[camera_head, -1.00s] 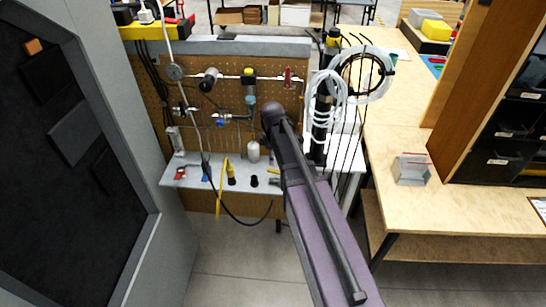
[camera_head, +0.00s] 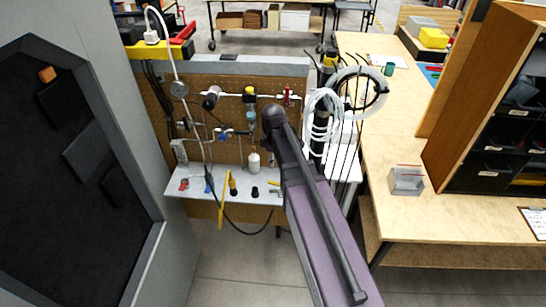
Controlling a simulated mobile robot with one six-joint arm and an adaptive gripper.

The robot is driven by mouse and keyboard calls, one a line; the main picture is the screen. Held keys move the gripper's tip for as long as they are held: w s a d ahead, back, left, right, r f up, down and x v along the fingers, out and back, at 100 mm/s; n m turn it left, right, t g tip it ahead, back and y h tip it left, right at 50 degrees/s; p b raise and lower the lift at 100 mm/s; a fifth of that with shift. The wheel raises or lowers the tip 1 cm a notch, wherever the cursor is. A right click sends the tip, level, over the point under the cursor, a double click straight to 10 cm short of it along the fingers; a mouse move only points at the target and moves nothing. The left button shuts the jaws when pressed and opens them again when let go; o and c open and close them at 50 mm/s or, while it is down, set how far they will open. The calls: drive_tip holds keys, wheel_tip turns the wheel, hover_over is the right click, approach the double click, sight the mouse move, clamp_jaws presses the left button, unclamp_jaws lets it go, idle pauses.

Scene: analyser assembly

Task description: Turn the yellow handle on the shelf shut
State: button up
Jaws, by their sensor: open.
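A shelf (camera_head: 210,188) juts from the foot of a pegboard, left of my arm. A long thin yellow bar (camera_head: 223,210) slants down across its front edge. A black fitting with a yellow top (camera_head: 233,184) stands beside it. A small yellow piece (camera_head: 275,182) lies at the shelf's right, next to my arm. I cannot tell which of these is the handle, nor how far it is turned. My dark and purple arm reaches up from the bottom of the picture, covering the shelf's right end. My gripper is hidden from this view.
The pegboard (camera_head: 152,97) carries pipes, gauges and valves. White coiled tubing (camera_head: 324,103) and black cables hang right of my arm. A dark-fronted cabinet (camera_head: 85,150) stands at the left, and a wooden bench (camera_head: 440,215) at the right. Bare floor shows below the shelf.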

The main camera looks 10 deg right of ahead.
drive_tip(key=s+f+m+b, duration=0.6)
drive_tip(key=s+m, duration=0.5)
drive_tip(key=m, duration=0.1)
drive_tip(key=s+f+m+b, duration=0.1)
drive_tip(key=s+f+b, duration=0.2)
drive_tip(key=f+b, duration=2.7)
drive_tip(key=shift+s, duration=0.2)
idle(1.0)
drive_tip(key=shift+d, duration=0.1)
idle(0.4)
